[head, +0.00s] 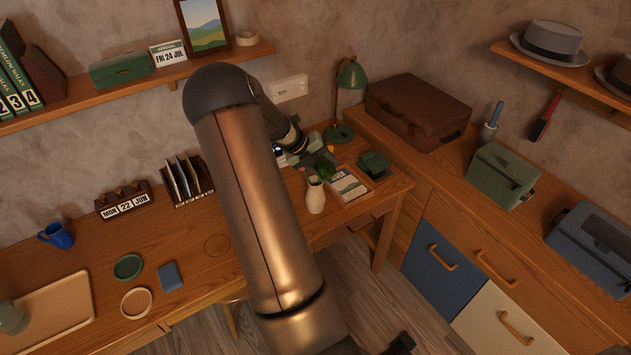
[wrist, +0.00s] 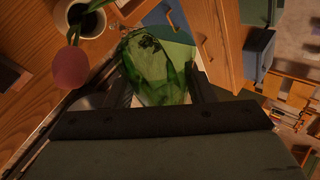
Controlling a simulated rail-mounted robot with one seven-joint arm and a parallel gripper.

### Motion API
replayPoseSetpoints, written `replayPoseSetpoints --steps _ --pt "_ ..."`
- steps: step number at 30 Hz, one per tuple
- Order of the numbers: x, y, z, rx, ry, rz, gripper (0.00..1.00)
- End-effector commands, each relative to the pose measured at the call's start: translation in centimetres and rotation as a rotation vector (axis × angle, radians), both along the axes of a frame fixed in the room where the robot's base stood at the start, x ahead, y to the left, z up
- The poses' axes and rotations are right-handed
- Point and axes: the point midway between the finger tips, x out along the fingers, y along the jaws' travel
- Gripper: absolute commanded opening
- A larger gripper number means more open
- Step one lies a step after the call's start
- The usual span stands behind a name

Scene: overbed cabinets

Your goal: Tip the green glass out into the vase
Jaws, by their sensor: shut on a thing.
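The green glass (wrist: 155,72) is clear green and sits between the two dark fingers of my gripper (wrist: 160,88), which is shut on it. In the head view the green glass (head: 325,169) is small, just above and behind the mouth of the vase, partly hidden by my gripper (head: 318,160). The cream vase (head: 315,199) stands upright on the desk. In the wrist view the vase's round mouth (wrist: 86,20) lies up and left of the glass, apart from it in the picture. I cannot clearly tell the glass's tilt or contents.
A pink bloom (wrist: 70,68) on a green stem leans out of the vase near the glass. A tray with a booklet (head: 349,186) lies right of the vase. A green desk lamp (head: 350,78) stands behind. My arm hides part of the desk.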

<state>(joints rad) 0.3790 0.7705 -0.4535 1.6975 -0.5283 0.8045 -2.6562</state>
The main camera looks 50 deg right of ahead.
Motion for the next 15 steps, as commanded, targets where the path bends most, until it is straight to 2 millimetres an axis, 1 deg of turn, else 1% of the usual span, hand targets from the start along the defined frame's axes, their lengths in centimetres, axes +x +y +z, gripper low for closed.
replayPoseSetpoints --steps 15 --pt "0.29 -0.03 0.45 0.041 0.073 0.001 0.21"
